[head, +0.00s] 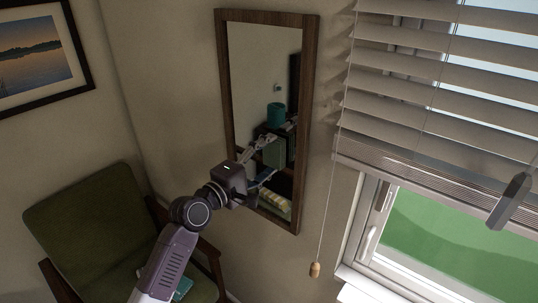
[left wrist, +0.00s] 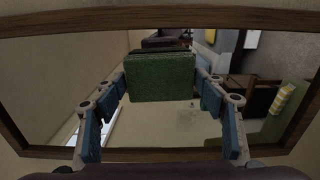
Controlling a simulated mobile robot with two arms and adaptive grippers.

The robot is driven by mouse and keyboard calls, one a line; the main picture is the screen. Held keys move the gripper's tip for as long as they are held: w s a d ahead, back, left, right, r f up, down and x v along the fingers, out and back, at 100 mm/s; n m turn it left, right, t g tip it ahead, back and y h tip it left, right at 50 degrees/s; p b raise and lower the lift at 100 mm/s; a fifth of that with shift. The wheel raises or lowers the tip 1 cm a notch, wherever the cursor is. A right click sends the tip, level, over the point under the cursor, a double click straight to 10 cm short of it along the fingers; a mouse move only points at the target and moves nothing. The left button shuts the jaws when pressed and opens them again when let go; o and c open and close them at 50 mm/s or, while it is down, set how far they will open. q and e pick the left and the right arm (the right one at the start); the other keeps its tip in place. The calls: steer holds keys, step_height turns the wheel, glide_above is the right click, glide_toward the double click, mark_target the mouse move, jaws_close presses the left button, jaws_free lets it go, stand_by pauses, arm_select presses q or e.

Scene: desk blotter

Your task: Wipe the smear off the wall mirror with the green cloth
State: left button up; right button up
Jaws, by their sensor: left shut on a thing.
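The wall mirror (head: 250,75) has a brown wooden frame and hangs on the beige wall in the head view. My left gripper (head: 254,190) is in front of its lower part. In the left wrist view the green cloth (left wrist: 160,78) is a flat, thick pad between my left fingertips, facing the mirror glass (left wrist: 120,140). I cannot tell if it touches the glass. In the head view the cloth is hidden or too small to tell from reflections. A faint pale mark (left wrist: 188,114) on the glass below the cloth may be the smear. My right gripper is not in view.
A green armchair (head: 85,225) stands at lower left, with a teal thing (head: 182,288) on it. A framed picture (head: 38,55) hangs at upper left. A window (head: 440,235) with slatted blinds (head: 440,85) and a hanging cord pull (head: 315,269) is right of the mirror.

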arm_select(q)
steer(key=shift+v, duration=2.6)
steer(key=v, duration=0.3)
steer(key=shift+a, duration=0.1)
